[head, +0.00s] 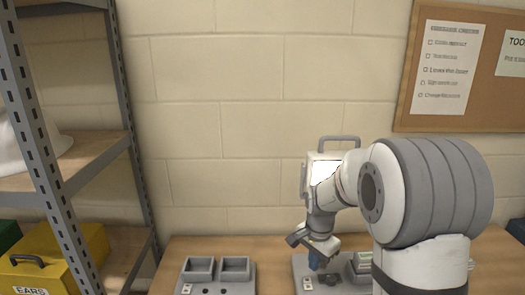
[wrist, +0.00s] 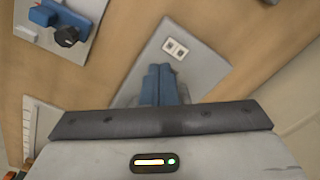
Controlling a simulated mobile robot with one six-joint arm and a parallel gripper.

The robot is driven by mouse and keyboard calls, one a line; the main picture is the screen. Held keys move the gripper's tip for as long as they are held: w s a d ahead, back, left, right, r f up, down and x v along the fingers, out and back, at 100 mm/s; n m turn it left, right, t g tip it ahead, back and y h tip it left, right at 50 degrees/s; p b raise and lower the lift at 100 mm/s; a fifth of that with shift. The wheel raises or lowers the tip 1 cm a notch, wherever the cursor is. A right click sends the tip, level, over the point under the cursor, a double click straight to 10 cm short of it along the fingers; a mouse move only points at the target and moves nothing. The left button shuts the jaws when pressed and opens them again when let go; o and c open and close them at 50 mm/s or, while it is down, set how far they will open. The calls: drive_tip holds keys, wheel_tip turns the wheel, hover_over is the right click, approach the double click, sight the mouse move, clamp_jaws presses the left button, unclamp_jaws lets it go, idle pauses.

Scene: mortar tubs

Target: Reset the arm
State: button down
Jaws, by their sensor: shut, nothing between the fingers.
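My gripper (head: 317,266) hangs over the right-hand grey plate (head: 299,268) on the wooden bench, at the end of my bent arm. Its two blue fingers point down. In the wrist view the blue fingers (wrist: 160,84) are pressed together with nothing between them. They are over a grey plate (wrist: 197,70) that bears a small white piece with two dark openings (wrist: 175,48). I cannot tell how far the fingertips are above the plate. My arm hides part of the right side of the bench.
Another grey plate (head: 218,285) with two square tubs (head: 199,267) stands left on the bench (head: 172,252). A grey tub (head: 361,268) is right of my gripper. A metal shelf rack (head: 60,165) with a yellow box (head: 50,262) stands at left. A brick wall is behind.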

drive_tip(key=s+r+n+t, duration=0.1)
drive_tip(key=s+r+n, duration=0.4)
drive_tip(key=s, duration=0.6)
drive_tip(key=s+r+n+t, duration=0.2)
drive_tip(key=s+r+n, duration=0.3)
drive_tip(key=s, duration=0.6)
drive_tip(key=shift+s+r+n+b, duration=0.3)
drive_tip(key=shift+s+r, duration=0.05)
drive_tip(key=shift+s, duration=0.05)
